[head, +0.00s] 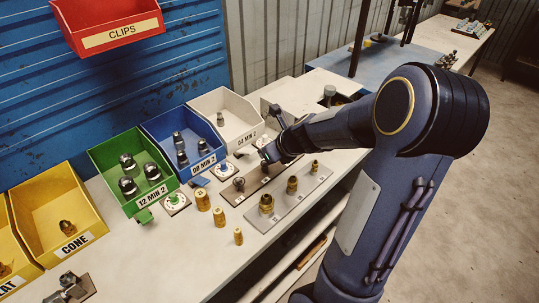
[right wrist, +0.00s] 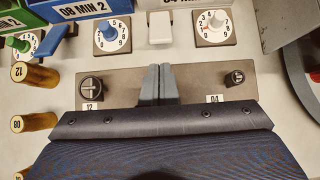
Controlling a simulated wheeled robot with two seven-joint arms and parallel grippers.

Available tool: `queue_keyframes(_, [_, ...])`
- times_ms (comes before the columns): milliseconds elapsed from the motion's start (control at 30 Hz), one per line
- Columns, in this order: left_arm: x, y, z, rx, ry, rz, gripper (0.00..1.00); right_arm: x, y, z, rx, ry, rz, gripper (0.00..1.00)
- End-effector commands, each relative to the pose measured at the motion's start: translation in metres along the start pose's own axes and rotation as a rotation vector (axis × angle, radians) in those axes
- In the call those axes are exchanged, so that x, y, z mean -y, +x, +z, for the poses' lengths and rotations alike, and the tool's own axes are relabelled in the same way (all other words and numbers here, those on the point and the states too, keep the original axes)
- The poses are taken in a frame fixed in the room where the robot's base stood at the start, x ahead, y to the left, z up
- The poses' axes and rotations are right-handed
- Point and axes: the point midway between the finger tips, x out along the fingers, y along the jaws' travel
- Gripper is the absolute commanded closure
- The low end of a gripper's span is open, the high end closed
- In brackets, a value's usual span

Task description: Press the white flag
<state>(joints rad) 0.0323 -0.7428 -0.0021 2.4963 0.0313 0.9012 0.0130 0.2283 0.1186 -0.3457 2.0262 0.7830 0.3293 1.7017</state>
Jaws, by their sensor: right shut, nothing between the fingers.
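The white flag (right wrist: 160,27) is a small white block at the front of the 04 MIN 2 bin, between the blue dial (right wrist: 112,35) and the white dial (right wrist: 214,26). In the head view the white flag (head: 243,152) shows just left of my right gripper (head: 265,157). In the right wrist view my right gripper (right wrist: 158,85) is shut and empty. Its fingertips appear over the grey plate, a little short of the flag in the picture, apart from it. Their height is unclear. My left gripper is out of view.
The white bin (head: 228,120), blue bin (head: 184,140) and green bin (head: 131,170) stand in a row behind the dials. A green flag (head: 145,215) and a blue flag (head: 199,181) are further left. Brass fittings (head: 266,204) stand on a front plate.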

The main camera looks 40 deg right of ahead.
Motion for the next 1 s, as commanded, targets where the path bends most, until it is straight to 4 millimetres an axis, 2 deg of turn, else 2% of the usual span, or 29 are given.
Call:
queue_keyframes(33, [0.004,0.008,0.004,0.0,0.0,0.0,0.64,0.0,0.015,-0.004,-0.003,0.0,0.001,1.0])
queue_keyframes(100, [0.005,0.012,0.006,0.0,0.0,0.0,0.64,0.0,0.027,-0.004,-0.003,-0.002,0.001,1.0])
queue_keyframes(333, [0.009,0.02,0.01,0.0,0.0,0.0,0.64,0.0,0.054,-0.001,0.0,-0.001,0.0,1.0])
queue_keyframes(500, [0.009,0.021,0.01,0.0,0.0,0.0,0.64,0.0,0.06,-0.001,-0.001,-0.001,-0.001,1.0])
queue_keyframes(1000, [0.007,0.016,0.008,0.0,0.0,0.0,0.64,0.0,0.057,0.003,0.0,0.0,0.0,1.0])
